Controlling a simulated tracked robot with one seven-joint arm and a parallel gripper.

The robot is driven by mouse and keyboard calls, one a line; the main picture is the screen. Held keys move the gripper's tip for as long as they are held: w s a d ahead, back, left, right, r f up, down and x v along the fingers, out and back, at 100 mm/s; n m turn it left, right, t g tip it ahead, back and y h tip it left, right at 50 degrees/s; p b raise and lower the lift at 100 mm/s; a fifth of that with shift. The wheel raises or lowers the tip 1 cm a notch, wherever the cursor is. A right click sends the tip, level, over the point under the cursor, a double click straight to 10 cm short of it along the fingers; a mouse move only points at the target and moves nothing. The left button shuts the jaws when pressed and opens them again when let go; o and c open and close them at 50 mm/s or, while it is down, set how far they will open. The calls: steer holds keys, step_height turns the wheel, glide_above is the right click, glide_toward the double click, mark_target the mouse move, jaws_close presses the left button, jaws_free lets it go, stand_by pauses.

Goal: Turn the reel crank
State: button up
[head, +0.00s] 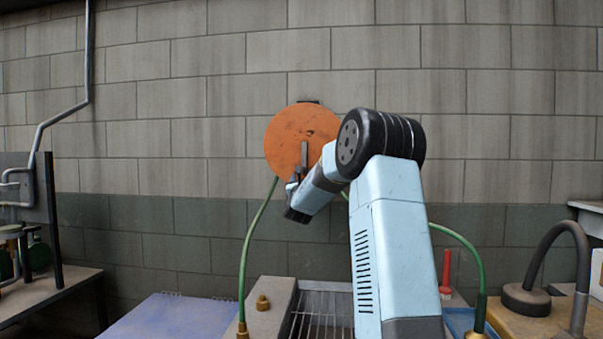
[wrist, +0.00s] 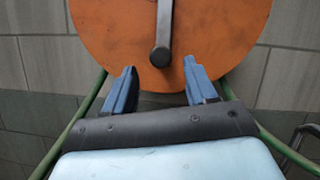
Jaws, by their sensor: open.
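The reel is an orange disc (head: 292,136) mounted on the block wall, with a dark grey crank (head: 304,155) on its face. In the wrist view the orange disc (wrist: 100,35) fills the top and the crank (wrist: 163,30) hangs down, ending in a rounded knob. My gripper (wrist: 158,82) is open and empty, its two blue fingers just below the knob, one to each side. I see no contact. In the head view my gripper (head: 291,187) is small and partly hidden by my arm, just below the disc.
A green hose (head: 251,245) hangs from the reel on the left, and another green hose (head: 470,255) curves down at right. A metal rack (head: 318,312) stands in front below. A bench with a black bent tube (head: 545,248) is at right; a dark-framed table (head: 45,298) is at left.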

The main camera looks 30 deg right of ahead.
mark_target(303, 157)
steer(key=shift+x, duration=2.95)
steer(key=shift+c, duration=0.4)
jaws_close()
steer(key=shift+a, duration=0.15)
